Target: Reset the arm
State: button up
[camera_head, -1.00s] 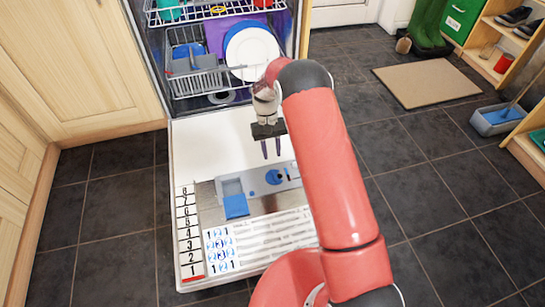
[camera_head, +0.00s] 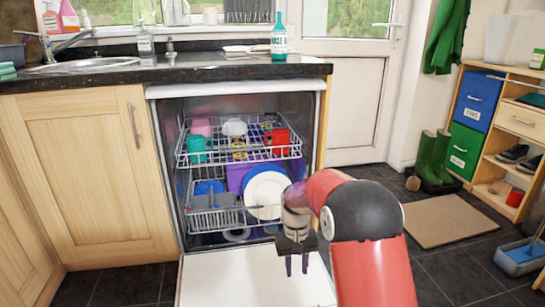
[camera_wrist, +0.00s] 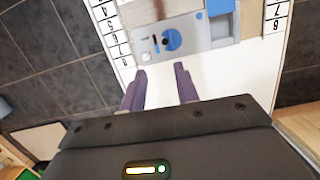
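My red arm reaches forward in the head view, and my gripper (camera_head: 297,265) points down over the white inner face of the open dishwasher door (camera_head: 258,280). In the wrist view my gripper (camera_wrist: 160,88) has its two purple fingers apart, with nothing between them. Beyond the fingertips lies the door's grey dispenser panel (camera_wrist: 172,40) with a blue round knob. The fingers do not appear to touch the door.
The open dishwasher holds an upper rack (camera_head: 240,152) with cups and a lower rack with a white plate (camera_head: 266,194). The black counter (camera_head: 200,70) runs above it. A brown mat (camera_head: 447,220), green boots (camera_head: 433,158) and shelves stand right.

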jog(key=s+d+r+t+p, duration=0.25)
jog(key=s+r, duration=0.25)
jog(key=r, duration=0.7)
jog(key=s+d+r+t+p, duration=0.1)
jog(key=s+d+r, duration=0.1)
jog(key=s+r, duration=0.2)
jog(key=s+d+r+m+t+p, duration=0.1)
jog(key=s+r, duration=0.4)
jog(key=s, duration=0.6)
jog(key=s+d+r+m+t+p, duration=0.1)
jog(key=s+d+r+t+p, duration=0.1)
jog(key=s, duration=0.6)
notch_tip(320, 180, up, 2)
jog(key=shift+d+r+t, duration=0.15)
jog(key=shift+d+t, duration=0.4)
jog(key=shift+t, duration=0.1)
